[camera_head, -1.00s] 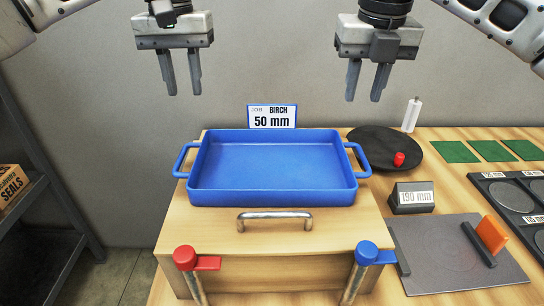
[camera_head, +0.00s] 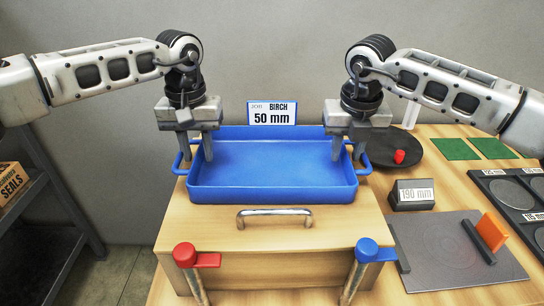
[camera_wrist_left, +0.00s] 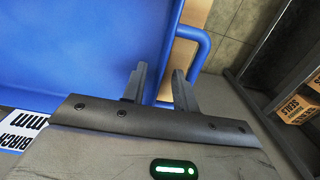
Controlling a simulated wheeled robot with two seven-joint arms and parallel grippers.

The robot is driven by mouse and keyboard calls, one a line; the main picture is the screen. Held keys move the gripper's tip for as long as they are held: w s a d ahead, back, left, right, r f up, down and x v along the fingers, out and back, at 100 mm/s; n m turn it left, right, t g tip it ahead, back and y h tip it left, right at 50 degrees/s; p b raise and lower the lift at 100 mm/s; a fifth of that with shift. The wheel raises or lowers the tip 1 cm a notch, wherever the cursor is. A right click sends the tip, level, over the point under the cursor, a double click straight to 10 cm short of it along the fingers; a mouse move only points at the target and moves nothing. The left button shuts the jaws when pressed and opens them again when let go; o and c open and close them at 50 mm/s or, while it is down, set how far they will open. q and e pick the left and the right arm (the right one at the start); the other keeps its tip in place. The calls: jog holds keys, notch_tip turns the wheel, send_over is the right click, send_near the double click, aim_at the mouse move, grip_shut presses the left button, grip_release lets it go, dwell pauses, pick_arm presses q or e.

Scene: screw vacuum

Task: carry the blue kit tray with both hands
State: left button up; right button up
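The blue kit tray (camera_head: 270,195) is empty and sits level on a wooden box, with a looped handle at each end. My left gripper (camera_head: 197,157) is over the tray's left end, its fingers apart and pointing down around the left handle region. In the left wrist view, the open fingers (camera_wrist_left: 158,85) are beside the blue handle (camera_wrist_left: 203,45); I cannot tell whether they touch it. My right gripper (camera_head: 348,157) is over the right end, fingers apart, beside the right handle (camera_head: 363,160). The gripper bodies partly cover the tray's back corners.
The wooden box (camera_head: 270,222) has a metal pull, with red (camera_head: 186,256) and blue (camera_head: 367,250) knobs on posts in front. A sign (camera_head: 272,113) reading 50 mm stands behind the tray. A black dish (camera_head: 420,165) and a 190 mm block (camera_head: 413,195) lie to the right.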

pick_arm(q)
jog(key=shift+f, duration=0.5)
pick_arm(e)
jog(key=shift+f, duration=0.45)
pick_arm(q)
grip_shut()
pick_arm(e)
grip_shut()
pick_arm(q)
jog(key=shift+r, duration=0.1)
pick_arm(e)
jog(key=shift+r, duration=0.1)
